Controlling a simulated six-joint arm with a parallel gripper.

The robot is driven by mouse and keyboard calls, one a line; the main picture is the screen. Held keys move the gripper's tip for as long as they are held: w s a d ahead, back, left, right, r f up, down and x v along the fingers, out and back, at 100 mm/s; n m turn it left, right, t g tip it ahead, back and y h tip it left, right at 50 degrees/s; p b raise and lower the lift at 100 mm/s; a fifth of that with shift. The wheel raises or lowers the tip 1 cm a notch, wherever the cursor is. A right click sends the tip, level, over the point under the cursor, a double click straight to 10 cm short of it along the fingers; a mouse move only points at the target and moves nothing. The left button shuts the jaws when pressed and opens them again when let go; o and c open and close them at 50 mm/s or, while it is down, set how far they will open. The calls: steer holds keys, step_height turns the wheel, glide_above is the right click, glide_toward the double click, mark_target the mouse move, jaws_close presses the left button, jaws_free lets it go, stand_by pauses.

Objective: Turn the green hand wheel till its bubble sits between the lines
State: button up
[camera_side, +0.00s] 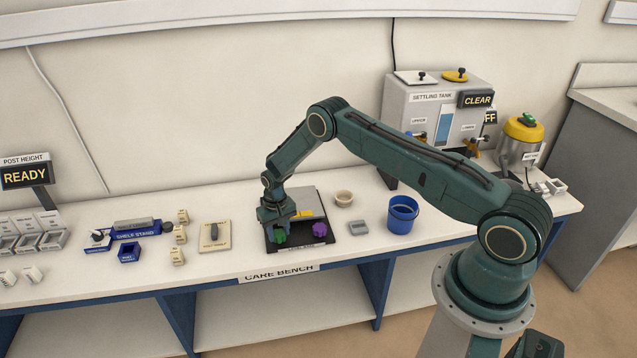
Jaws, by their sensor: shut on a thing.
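The green hand wheel (279,236) sits at the front left of a dark-based levelling device (303,247) on the bench. My gripper (277,224) points down over the green wheel and is shut on it. A purple hand wheel (320,229) stands just to the right, apart from my gripper. A grey plate (299,195) and a small yellow part (305,213) show behind the wheels. The bubble and its lines cannot be made out; they are too small or hidden by my gripper.
A tan bowl (343,198), a small grey block (358,228) and a blue bucket (402,214) stand to the right. A beige plate with a switch (215,236) lies to the left. Bare bench lies between it and the device. The settling tank (425,110) stands at the back right.

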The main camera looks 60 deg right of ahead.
mark_target(279, 234)
stand_by(0.3)
steer(key=o, duration=1)
steer(key=shift+r, duration=0.15)
step_height(279, 234, up, 14)
steer(key=shift+f, duration=0.2)
